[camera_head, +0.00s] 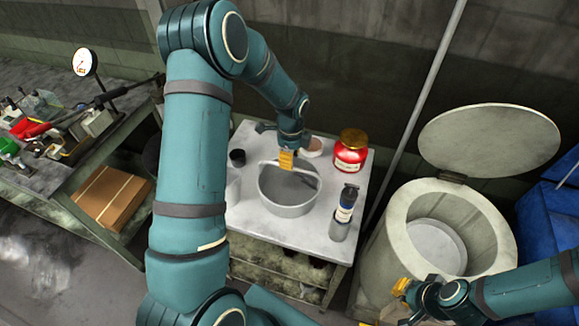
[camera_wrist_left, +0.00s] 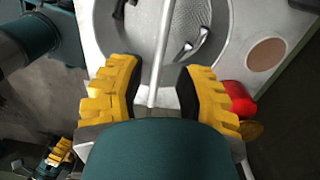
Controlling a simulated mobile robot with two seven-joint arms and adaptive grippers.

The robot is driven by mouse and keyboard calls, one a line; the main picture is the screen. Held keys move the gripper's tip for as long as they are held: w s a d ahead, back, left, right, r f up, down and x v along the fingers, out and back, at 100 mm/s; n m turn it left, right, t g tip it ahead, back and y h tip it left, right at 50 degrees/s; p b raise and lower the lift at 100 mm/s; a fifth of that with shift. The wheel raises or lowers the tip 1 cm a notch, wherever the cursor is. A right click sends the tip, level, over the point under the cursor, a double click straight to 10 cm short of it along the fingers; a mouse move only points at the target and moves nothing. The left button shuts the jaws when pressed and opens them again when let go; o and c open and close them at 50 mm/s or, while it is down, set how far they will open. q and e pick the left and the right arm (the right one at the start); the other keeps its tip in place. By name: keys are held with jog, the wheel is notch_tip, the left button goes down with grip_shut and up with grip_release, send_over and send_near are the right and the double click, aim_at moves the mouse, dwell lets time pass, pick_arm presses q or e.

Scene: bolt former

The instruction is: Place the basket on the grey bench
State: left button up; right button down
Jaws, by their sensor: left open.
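The basket (camera_head: 287,204) is a round light-grey tub with a thin arched handle. It stands upright on a pale table in the middle of the head view. My left gripper (camera_head: 287,160) is above the basket's far side, pointing down at the handle. In the left wrist view, the open yellow fingers (camera_wrist_left: 158,95) are on either side of the thin handle bar (camera_wrist_left: 155,70), with gaps visible. Some small metallic pieces (camera_wrist_left: 192,44) show inside the basket. A grey bench (camera_head: 40,178) with tools is at the left. My right gripper (camera_head: 402,288) is by the barrel; its finger opening is unclear.
A red jar (camera_head: 350,153), a dark-capped bottle (camera_head: 344,208) and a black cup (camera_head: 237,158) stand around the basket on the pale table (camera_head: 262,235). A lidded barrel (camera_head: 405,225) is at the right. A cardboard box (camera_head: 112,196) lies below the left bench top.

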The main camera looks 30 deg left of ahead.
pick_arm(q)
notch_tip(320, 180, up, 7)
jog(key=shift+w, duration=0.15)
jog(key=shift+f, duration=0.15)
dwell(0.5)
